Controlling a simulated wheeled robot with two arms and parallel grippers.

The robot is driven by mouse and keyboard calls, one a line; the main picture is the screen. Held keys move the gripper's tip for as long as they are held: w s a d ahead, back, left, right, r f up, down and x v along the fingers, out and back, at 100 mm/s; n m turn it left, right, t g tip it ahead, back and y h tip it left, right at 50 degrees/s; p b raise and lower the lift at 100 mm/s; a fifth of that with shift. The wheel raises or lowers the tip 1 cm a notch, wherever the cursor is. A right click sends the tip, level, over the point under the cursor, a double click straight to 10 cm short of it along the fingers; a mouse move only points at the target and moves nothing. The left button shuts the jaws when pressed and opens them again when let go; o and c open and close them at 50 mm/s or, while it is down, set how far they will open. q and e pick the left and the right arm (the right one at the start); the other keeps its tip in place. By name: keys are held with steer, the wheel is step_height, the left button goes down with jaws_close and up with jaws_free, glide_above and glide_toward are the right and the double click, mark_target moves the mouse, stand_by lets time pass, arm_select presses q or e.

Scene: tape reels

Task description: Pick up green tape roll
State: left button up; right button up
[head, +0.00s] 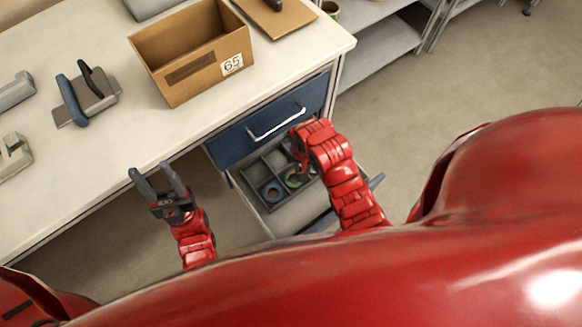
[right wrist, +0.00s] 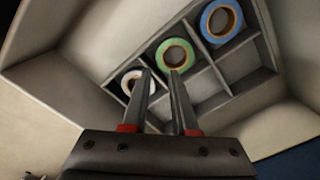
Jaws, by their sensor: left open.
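The green tape roll (right wrist: 190,53) lies in a compartment of the open drawer, between a white roll and a blue roll. No roll is seen held between the fingers. My left gripper (head: 158,170) is open and empty, beside the table's front edge.
The divided drawer also holds a blue roll (right wrist: 208,28) and a white roll (right wrist: 124,84). Drawer walls and dividers surround the rolls. A closed blue drawer (head: 262,122) sits above. The table (head: 130,125) bears a cardboard box (head: 205,80) and several tools.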

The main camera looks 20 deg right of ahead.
steer(key=shift+s+f, duration=0.2)
steer(key=shift+f, duration=0.65)
steer(key=shift+a+f, duration=0.15)
steer(key=shift+f, duration=2.65)
jaws_close()
